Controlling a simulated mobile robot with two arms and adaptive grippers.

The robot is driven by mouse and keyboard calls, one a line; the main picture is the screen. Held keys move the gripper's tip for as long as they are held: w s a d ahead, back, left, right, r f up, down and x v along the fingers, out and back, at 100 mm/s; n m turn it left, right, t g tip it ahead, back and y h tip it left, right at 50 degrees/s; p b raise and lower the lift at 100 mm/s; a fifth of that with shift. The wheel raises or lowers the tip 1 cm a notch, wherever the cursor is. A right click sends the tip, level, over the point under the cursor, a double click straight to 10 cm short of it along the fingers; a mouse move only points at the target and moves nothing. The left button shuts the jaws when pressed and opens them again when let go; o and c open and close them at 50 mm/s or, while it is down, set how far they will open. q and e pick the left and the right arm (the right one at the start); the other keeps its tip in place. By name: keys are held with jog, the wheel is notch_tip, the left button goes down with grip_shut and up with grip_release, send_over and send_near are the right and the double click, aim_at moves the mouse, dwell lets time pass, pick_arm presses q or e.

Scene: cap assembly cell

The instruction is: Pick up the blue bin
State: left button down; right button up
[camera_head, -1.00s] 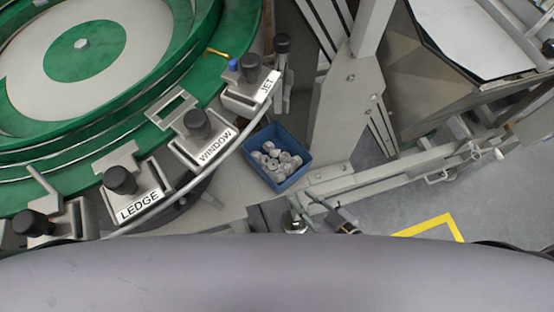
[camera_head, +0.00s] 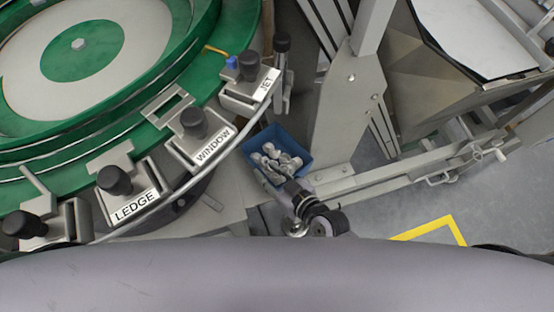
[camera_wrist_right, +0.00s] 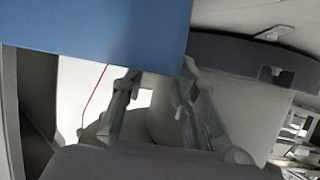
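The blue bin (camera_head: 263,135) stands below the round green machine, beside the WINDOW and JET stations. It holds several pale, shiny caps (camera_head: 276,158). My right gripper (camera_head: 272,178) is at the bin's near side, and its arm partly covers that side in the head view. In the right wrist view the bin's blue wall (camera_wrist_right: 100,25) fills the upper left. The two fingers of the gripper (camera_wrist_right: 158,85) are apart there, with their tips near the wall's lower edge. I cannot tell whether they touch it. My left gripper is not in view.
The LEDGE station (camera_head: 128,187), WINDOW station (camera_head: 200,135) and JET station (camera_head: 250,85) line the green machine (camera_head: 80,60) to the left of the bin. A metal post (camera_head: 345,100) and a rail (camera_head: 400,173) stand close on the right.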

jog(key=x, duration=0.4)
jog(key=shift+a, duration=0.4)
jog(key=shift+c, duration=0.3)
grip_shut()
dwell(0.3)
